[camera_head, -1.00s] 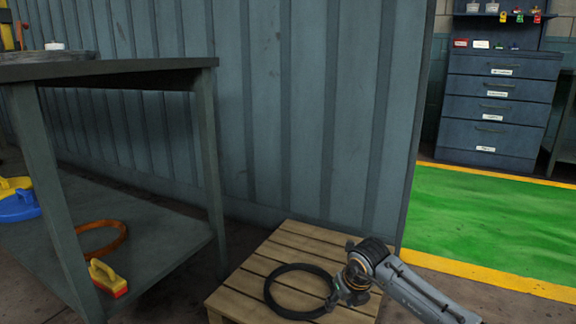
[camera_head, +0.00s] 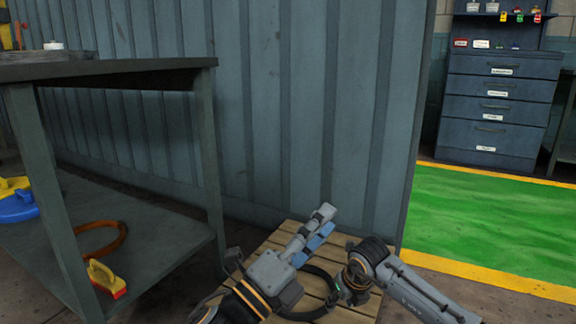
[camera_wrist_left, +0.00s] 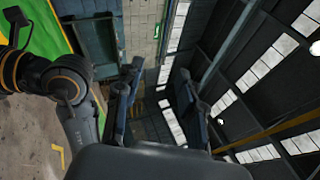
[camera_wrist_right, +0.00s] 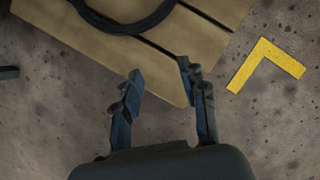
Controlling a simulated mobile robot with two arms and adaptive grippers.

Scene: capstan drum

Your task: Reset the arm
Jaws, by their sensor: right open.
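My left gripper (camera_head: 326,221) is raised over the wooden pallet, pointing up and to the right. In the left wrist view its two fingers (camera_wrist_left: 158,72) stand apart with nothing between them. My right arm bends at the pallet's right side, and its gripper is not visible in the head view. In the right wrist view the right gripper (camera_wrist_right: 157,70) is open and empty near the pallet's edge. A black ring (camera_wrist_right: 122,29) lies on the pallet, partly hidden behind my left arm in the head view.
The slatted pallet (camera_head: 345,240) stands by a ribbed metal wall (camera_head: 300,100). A dark workbench (camera_head: 130,68) is at the left. An orange ring (camera_head: 122,232) and a yellow-red handled tool (camera_head: 103,277) are on its lower shelf. A drawer cabinet (camera_head: 500,105) stands beyond the green floor (camera_head: 490,220).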

